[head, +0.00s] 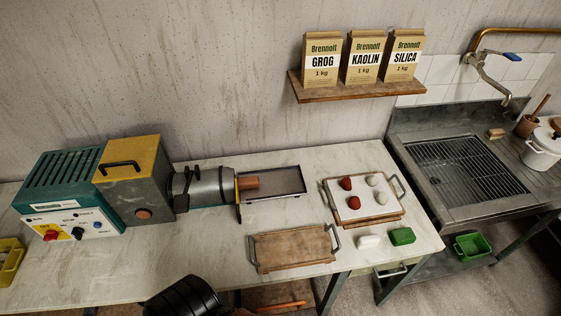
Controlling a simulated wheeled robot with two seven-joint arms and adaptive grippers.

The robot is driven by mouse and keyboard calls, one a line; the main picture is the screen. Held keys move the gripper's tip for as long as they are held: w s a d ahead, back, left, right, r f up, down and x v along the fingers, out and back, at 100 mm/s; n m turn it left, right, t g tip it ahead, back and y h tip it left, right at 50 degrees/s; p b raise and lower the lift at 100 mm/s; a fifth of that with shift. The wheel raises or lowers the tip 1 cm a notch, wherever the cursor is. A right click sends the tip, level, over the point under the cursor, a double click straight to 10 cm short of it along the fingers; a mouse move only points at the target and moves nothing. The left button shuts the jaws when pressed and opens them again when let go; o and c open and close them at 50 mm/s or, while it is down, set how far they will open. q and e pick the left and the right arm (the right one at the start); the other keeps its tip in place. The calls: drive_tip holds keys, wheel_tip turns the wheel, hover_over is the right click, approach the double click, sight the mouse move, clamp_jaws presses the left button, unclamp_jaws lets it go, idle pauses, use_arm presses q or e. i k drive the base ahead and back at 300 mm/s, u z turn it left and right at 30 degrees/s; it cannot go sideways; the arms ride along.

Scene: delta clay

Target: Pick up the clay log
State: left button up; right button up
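A short reddish-brown clay log (249,182) sticks out of the nozzle end of the grey barrel of the pug mill (205,187). It points right, toward a long shallow metal tray (288,194). Whether it is cut free from the clay inside the barrel cannot be told.
A wooden board with handles (290,250) lies in front. A handled tray (381,214) holds red and white lumps. White and green blocks (402,236) lie near the right edge. A sink (465,175) stands right. A dark ribbed shape (182,298) shows at the bottom.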

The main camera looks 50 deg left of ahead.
sight(251, 181)
drive_tip(key=i, duration=0.45)
drive_tip(key=u, duration=2.8)
